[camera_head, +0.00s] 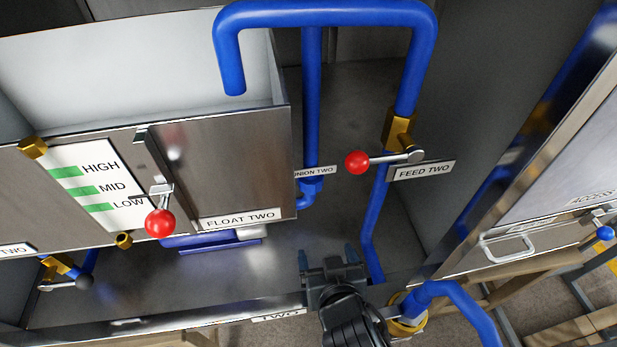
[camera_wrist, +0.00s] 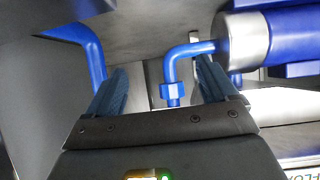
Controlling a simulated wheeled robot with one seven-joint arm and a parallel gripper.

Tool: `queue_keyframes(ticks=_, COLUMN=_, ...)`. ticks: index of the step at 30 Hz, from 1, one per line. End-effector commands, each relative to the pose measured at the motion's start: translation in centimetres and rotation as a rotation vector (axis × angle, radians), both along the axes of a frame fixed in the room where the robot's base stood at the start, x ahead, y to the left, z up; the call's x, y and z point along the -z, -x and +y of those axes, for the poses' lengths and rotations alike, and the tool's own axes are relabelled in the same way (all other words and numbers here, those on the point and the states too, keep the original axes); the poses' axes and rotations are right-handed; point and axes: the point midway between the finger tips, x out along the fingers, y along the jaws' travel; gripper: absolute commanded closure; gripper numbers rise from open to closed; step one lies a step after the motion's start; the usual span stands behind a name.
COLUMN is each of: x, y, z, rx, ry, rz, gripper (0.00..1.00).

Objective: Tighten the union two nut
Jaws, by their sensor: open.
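The union two nut (camera_head: 312,186) is a blue fitting on a thin blue pipe, just below the UNION TWO label (camera_head: 314,172). In the wrist view the nut (camera_wrist: 172,92) is a blue hexagonal collar under a bent blue pipe (camera_wrist: 188,52). My gripper (camera_head: 327,260) is open and empty, below the nut in the head view. In the wrist view my gripper's two dark fingers (camera_wrist: 160,76) stand apart, with the nut showing between them. I see no contact with the nut; the depth gap is hard to judge.
A steel tank (camera_head: 240,170) with the FLOAT TWO label and a red-knobbed lever (camera_head: 159,222) stands left of the nut. The FEED TWO valve's red-knobbed handle (camera_head: 358,162) is to the right. A blue cylinder (camera_wrist: 278,36) with a silver end lies near the nut.

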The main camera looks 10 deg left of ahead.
Motion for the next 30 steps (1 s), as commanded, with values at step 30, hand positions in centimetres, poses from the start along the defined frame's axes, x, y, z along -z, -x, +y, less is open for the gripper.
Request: queue_keyframes(ticks=30, x=-1.1, y=-5.4, z=3.3, rx=-0.121, ry=-0.074, rz=0.016, gripper=0.14)
